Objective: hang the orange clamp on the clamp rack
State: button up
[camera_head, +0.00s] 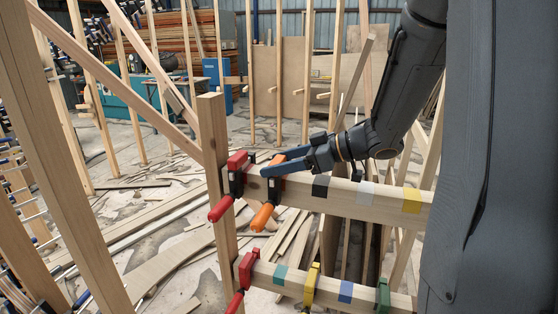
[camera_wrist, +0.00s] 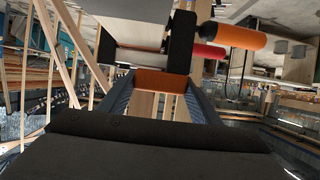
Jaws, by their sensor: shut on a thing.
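The orange clamp shows its orange handle (camera_head: 263,217) low in front of the upper rail of the clamp rack (camera_head: 385,195), just right of a red clamp (camera_head: 230,185). My gripper (camera_head: 272,165) reaches in from the right above that rail and is shut on the orange clamp. In the wrist view the clamp's orange body (camera_wrist: 162,82) sits between my gripper's fingers (camera_wrist: 160,90), with its dark bar beyond and its orange handle (camera_wrist: 237,38) at upper right. My fingers partly hide the clamp's top, and I cannot tell whether it touches the rail.
The upper rail has a black band (camera_head: 320,186), a pale band (camera_head: 365,192) and a yellow band (camera_head: 411,200). The lower rail holds a red clamp (camera_head: 246,268), a yellow clamp (camera_head: 311,285) and a green clamp (camera_head: 383,295). A wooden post (camera_head: 215,150) stands at the rack's left end.

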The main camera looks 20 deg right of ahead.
jog(key=o, duration=1.7)
jog(key=shift+o, duration=0.2)
jog(key=b+v, duration=0.1)
jog(key=v, duration=0.6)
jog(key=shift+s+d+b, duration=0.25)
jog(key=shift+d+b, duration=0.05)
jog(key=shift+r, duration=0.1)
